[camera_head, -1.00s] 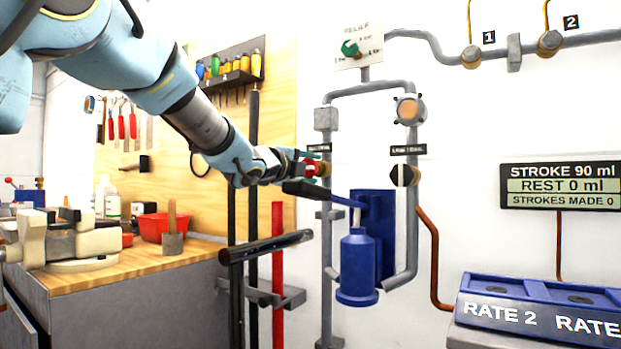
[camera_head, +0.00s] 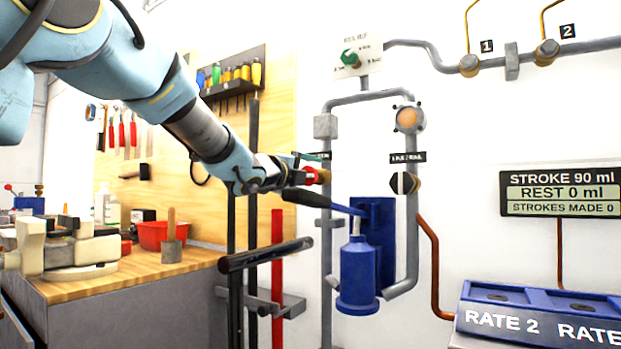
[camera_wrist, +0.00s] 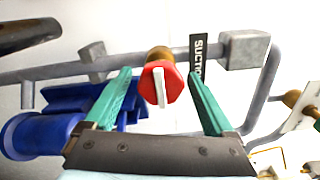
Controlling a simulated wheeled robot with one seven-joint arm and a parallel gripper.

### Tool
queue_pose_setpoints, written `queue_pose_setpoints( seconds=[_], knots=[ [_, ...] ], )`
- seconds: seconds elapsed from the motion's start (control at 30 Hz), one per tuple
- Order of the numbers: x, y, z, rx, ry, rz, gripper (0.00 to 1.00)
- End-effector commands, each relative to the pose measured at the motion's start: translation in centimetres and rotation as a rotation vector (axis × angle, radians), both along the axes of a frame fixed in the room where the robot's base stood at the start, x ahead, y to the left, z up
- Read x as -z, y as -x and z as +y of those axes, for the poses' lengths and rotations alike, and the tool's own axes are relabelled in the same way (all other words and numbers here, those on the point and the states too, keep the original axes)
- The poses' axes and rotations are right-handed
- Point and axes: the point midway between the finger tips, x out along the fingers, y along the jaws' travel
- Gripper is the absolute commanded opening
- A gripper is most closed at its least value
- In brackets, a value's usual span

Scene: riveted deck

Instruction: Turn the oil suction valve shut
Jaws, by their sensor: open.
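The suction valve's red knob (camera_head: 318,176) sits on a brass stem on the left vertical pipe, below a dark label. In the wrist view the red knob (camera_wrist: 172,81) faces me, with a white bar across its face, roughly crosswise to the pipe. The label (camera_wrist: 197,58) beside it reads "SUCTION", partly hidden by a finger. My gripper (camera_wrist: 159,74) is open, one green finger on each side of the knob, with a visible gap on both sides. In the head view my gripper (camera_head: 306,170) is at the knob and partly covers it.
A blue hand pump (camera_head: 358,275) with a black-gripped lever (camera_head: 308,198) is just below my gripper. A black-and-white valve (camera_head: 403,183) is on the right pipe. A dark bar (camera_head: 265,255) is lower left. A workbench (camera_head: 130,283) stands at left.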

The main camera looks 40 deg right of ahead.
Motion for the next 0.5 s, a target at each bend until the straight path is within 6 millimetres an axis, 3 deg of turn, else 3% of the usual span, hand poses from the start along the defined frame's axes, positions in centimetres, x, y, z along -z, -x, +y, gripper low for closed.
queue_pose_setpoints(
  seconds=[0.23, 0.5],
  knots=[
    [0.0, 0.3, 1.6, -0.002, 0.002, 0.001, 0.89],
    [0.0, 1.7, 6.7, -0.002, 0.001, 0.000, 0.89]
  ],
)
